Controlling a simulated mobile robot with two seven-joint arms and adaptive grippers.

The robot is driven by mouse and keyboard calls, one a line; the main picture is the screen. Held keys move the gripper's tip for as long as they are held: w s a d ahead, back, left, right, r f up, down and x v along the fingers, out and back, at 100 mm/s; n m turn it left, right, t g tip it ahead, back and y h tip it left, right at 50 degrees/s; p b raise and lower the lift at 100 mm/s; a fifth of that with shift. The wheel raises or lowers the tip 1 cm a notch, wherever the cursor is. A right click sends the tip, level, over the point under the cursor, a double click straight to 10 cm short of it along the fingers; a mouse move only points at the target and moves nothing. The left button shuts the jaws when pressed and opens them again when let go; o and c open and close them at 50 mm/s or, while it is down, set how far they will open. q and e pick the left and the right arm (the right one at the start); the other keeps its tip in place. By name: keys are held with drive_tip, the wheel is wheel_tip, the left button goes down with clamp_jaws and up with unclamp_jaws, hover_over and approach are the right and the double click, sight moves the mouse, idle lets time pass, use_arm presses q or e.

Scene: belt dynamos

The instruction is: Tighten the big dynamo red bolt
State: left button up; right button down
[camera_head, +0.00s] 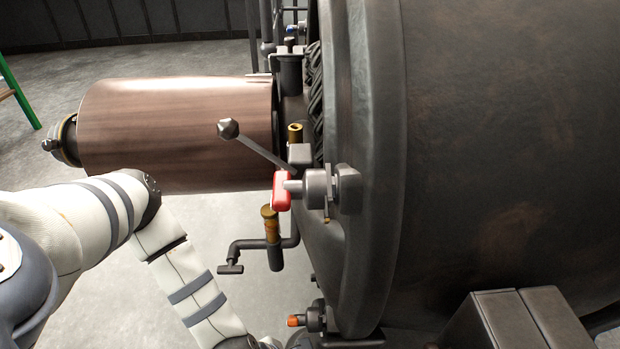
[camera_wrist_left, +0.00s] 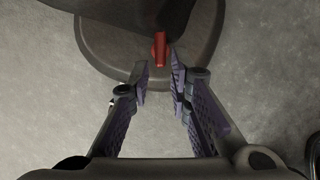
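The big dynamo (camera_head: 480,150) is a large dark metal drum on the right of the head view. A red bolt head (camera_head: 282,190) sticks out leftward from a grey fitting on its rim. A smaller orange-red bolt (camera_head: 296,320) sits lower on the same rim. My left arm reaches down to the bottom edge there, and its gripper is cut off or hidden. In the left wrist view my left gripper (camera_wrist_left: 162,73) is open and empty. A red bolt (camera_wrist_left: 159,50) lies just beyond the gap between its fingertips; I cannot tell which bolt this is. My right gripper is not in view.
A copper-coloured cylinder (camera_head: 175,133) joins the dynamo at the left. A lever with a ball knob (camera_head: 228,128) and a bent crank handle (camera_head: 240,255) project near the upper red bolt. A grey block (camera_head: 510,320) stands at lower right. Concrete floor lies open at left.

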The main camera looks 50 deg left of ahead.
use_arm(q)
drive_tip(key=b+x, duration=0.1)
drive_tip(key=x, duration=0.2)
drive_tip(key=shift+f, duration=0.25)
drive_tip(key=shift+c, duration=0.5)
clamp_jaws()
